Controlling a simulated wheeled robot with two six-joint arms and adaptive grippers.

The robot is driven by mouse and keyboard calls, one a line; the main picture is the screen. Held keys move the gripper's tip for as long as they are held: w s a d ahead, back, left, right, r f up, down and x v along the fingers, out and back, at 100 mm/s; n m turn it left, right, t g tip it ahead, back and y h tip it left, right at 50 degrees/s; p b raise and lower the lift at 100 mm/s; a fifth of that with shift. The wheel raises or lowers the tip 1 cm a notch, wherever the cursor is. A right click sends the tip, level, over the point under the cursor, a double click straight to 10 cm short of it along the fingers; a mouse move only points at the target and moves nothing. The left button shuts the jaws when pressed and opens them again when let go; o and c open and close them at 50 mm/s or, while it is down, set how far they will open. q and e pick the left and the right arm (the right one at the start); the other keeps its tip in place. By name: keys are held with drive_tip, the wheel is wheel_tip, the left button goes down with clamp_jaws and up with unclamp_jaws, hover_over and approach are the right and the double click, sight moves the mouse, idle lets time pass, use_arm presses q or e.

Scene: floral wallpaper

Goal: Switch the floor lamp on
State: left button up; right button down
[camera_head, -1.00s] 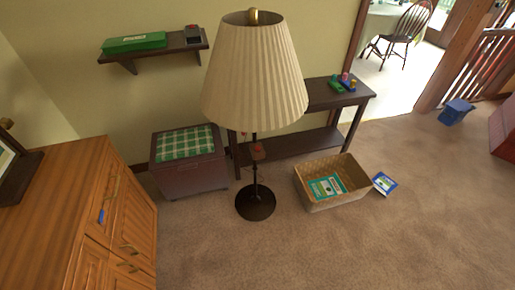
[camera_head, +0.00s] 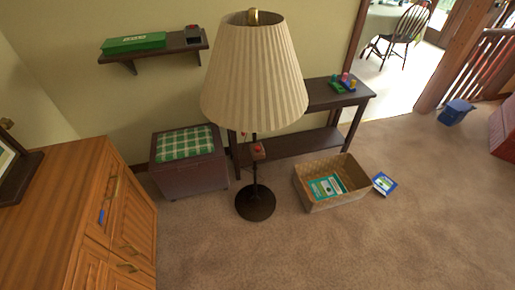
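The floor lamp (camera_head: 254,75) stands upright in the middle of the head view, on the carpet. It has a pleated cream shade with a brass top, a thin dark pole and a round dark base (camera_head: 256,203). A small box with a red button (camera_head: 258,149) sits on the pole just below the shade. I cannot tell from the shade whether the lamp is lit. Neither of my grippers shows in the view.
A wooden cabinet (camera_head: 62,220) fills the lower left. Behind the lamp are a chest with a green checked cushion (camera_head: 185,143) and a dark console table (camera_head: 300,146). A woven basket (camera_head: 332,198) and a blue-white book (camera_head: 385,183) lie right. Carpet in front is clear.

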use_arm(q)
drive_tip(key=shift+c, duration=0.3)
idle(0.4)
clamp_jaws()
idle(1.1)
